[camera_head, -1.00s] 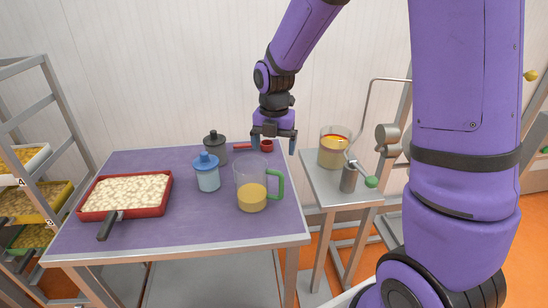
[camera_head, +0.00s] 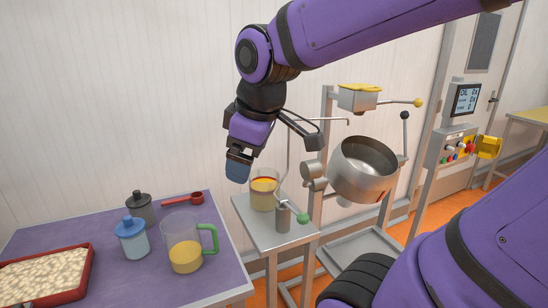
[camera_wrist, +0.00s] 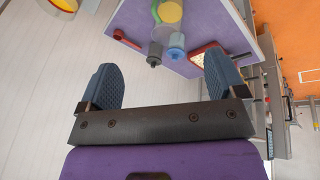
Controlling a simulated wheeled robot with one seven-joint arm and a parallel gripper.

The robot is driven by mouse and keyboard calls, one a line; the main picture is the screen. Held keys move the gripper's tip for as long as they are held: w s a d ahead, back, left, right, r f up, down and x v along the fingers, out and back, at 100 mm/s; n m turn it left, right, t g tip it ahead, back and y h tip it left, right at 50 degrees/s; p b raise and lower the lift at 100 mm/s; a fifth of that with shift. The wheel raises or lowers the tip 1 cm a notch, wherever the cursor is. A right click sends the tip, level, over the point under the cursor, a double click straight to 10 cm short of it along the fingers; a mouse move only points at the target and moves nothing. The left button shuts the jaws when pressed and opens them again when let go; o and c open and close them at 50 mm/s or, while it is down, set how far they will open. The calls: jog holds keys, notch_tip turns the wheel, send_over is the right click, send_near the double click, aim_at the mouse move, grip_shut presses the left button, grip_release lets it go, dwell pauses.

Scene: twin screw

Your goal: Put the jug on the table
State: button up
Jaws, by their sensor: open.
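A clear jug (camera_head: 184,252) with a green handle stands upright on the purple table (camera_head: 225,272) and holds yellow contents. It also shows upside down near the top of the wrist view (camera_wrist: 169,14). My gripper (camera_wrist: 158,78) is open, with nothing between its blue fingers. In the head view it hangs tilted in the air, right of the table and apart from the jug. A second clear vessel (camera_head: 264,193) with yellow contents and a reddish band sits on a small metal stand (camera_head: 262,236), partly behind a green-knobbed lever.
A blue-lidded container (camera_head: 132,240), a dark lidded pot (camera_head: 140,206), a red scoop (camera_head: 184,199) and a red tray (camera_head: 85,278) share the table. A steel pan (camera_head: 362,170) and a dispenser (camera_head: 358,97) stand right of my gripper.

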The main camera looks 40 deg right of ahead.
jog(key=s+r+m+t, duration=0.1)
jog(key=s+m, duration=0.5)
jog(key=shift+s+d+r+m, duration=0.15)
jog(key=shift+s+d+m, duration=0.1)
jog(key=shift+m, duration=0.15)
